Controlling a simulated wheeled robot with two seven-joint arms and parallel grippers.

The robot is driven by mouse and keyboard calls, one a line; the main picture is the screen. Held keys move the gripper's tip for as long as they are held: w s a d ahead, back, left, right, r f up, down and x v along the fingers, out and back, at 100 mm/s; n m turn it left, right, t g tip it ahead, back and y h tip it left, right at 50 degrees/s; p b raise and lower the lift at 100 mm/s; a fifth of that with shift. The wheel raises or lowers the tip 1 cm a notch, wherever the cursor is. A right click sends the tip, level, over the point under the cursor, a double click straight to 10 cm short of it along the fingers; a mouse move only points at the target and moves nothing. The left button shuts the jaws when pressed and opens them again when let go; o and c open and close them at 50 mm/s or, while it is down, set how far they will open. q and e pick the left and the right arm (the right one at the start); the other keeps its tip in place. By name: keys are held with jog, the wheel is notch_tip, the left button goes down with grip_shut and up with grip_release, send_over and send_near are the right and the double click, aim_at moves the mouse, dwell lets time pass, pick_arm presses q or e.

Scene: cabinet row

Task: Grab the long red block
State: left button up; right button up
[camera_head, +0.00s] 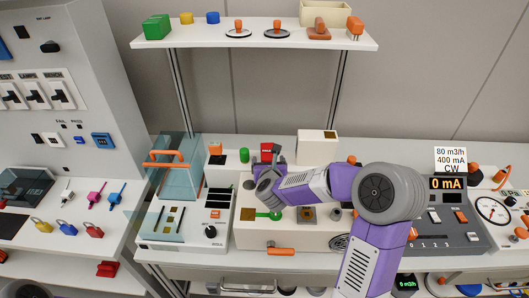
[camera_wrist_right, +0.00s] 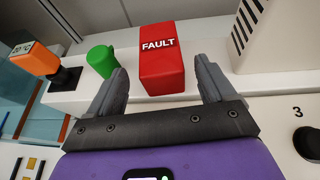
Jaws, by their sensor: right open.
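The long red block (camera_wrist_right: 162,68), marked FAULT, stands upright on a white ledge in the right wrist view. In the head view the red block (camera_head: 266,148) is small and partly covered by my right gripper (camera_head: 268,165). In the wrist view my right gripper (camera_wrist_right: 163,82) is open, with one grey finger on each side of the block. Gaps show between the block and both fingers, so it is not gripped. My left gripper is not in view.
A green cylinder (camera_wrist_right: 102,60) stands close beside the left finger, with an orange block (camera_wrist_right: 40,58) farther left. A white vented box (camera_wrist_right: 262,35) stands right of the block. A shelf (camera_head: 250,38) with several objects is above. The panel (camera_head: 185,228) at left has a clear cover.

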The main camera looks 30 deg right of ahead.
aim_at(268, 156)
jog(key=x, duration=0.5)
jog(key=shift+w+d+f+b, duration=0.15)
jog(key=shift+f+b, duration=0.15)
jog(key=c, duration=1.2)
